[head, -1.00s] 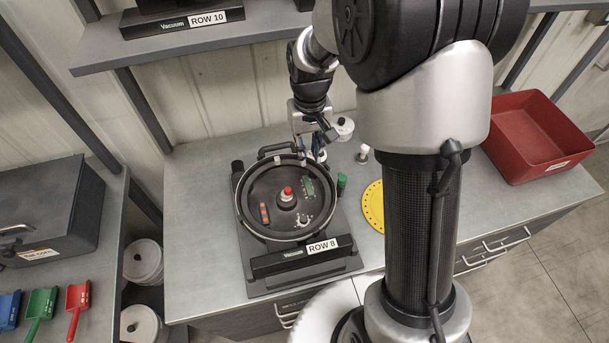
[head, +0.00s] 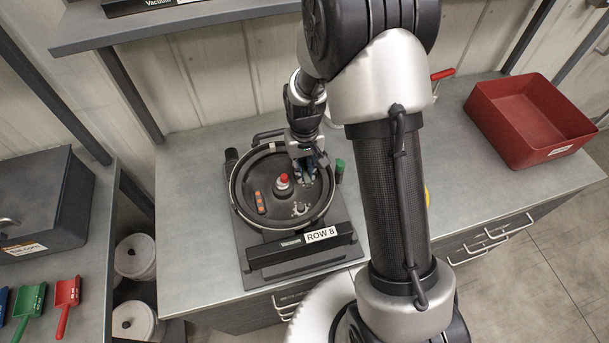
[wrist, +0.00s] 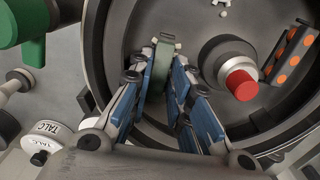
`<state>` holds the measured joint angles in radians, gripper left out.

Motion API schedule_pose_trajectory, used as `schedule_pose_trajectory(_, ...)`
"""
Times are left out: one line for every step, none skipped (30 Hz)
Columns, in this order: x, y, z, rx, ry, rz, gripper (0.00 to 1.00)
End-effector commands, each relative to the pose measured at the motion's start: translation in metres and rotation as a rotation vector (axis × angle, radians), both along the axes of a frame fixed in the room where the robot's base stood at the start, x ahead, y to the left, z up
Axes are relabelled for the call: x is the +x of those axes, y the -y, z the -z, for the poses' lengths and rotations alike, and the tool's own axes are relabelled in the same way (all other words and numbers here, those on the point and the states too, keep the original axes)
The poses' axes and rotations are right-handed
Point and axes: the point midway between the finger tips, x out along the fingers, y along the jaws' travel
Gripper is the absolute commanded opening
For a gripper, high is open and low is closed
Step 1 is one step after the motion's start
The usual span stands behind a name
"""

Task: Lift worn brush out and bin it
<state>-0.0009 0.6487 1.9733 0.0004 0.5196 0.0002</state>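A green brush-like block (wrist: 163,70) sits inside the round dark seed meter (head: 240,215) at its right side; I take it for the worn brush. In the head view my gripper and its fingers cover it. My gripper (head: 307,172) reaches down into the meter's bowl. In the wrist view the blue-padded fingers (wrist: 171,78) stand on either side of the green block. I cannot tell whether they press on it. The red open bin (head: 530,120) stands at the right of the bench.
The red-topped hub (head: 282,182) and an orange-dotted block (head: 260,202) are inside the meter near my fingers. A green cylinder (head: 340,168) stands just right of the rim. A talc pot (wrist: 42,143) shows in the wrist view. A shelf (head: 180,25) hangs behind.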

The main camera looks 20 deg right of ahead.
Motion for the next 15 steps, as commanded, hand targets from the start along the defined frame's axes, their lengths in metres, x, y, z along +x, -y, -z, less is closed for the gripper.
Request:
schedule_pose_trajectory(-0.0003, 0.0005, 0.0035, 0.000, -0.001, 0.000, 0.20)
schedule_pose_trajectory(-0.0002, 0.0005, 0.0034, 0.000, -0.001, 0.000, 0.20)
schedule_pose_trajectory(-0.0002, 0.0006, 0.0030, 0.000, -0.001, 0.000, 0.20)
schedule_pose_trajectory(-0.0002, 0.0006, 0.0027, 0.000, -0.001, 0.000, 0.20)
schedule_pose_trajectory(-0.0002, 0.0006, 0.0026, 0.000, -0.001, 0.001, 0.20)
schedule_pose_trajectory(-0.0002, 0.0006, 0.0025, 0.000, -0.001, 0.001, 0.20)
schedule_pose_trajectory(-0.0002, 0.0006, 0.0025, 0.000, -0.001, 0.001, 0.18)
schedule_pose_trajectory(-0.0002, 0.0006, 0.0025, 0.000, -0.001, 0.001, 0.16)
schedule_pose_trajectory(-0.0002, 0.0006, 0.0024, 0.000, -0.001, 0.001, 0.13)
schedule_pose_trajectory(-0.0002, 0.0006, 0.0023, 0.000, -0.001, 0.001, 0.11)
schedule_pose_trajectory(-0.0002, 0.0006, 0.0023, 0.000, 0.000, 0.001, 0.09)
schedule_pose_trajectory(-0.0001, 0.0006, 0.0023, 0.000, 0.000, 0.001, 0.07)
schedule_pose_trajectory(-0.0001, 0.0006, 0.0022, 0.000, 0.000, 0.000, 0.05)
schedule_pose_trajectory(-0.0001, 0.0006, 0.0022, 0.000, 0.000, 0.000, 0.03)
schedule_pose_trajectory(-0.0001, 0.0006, 0.0021, 0.000, 0.000, 0.000, 0.00)
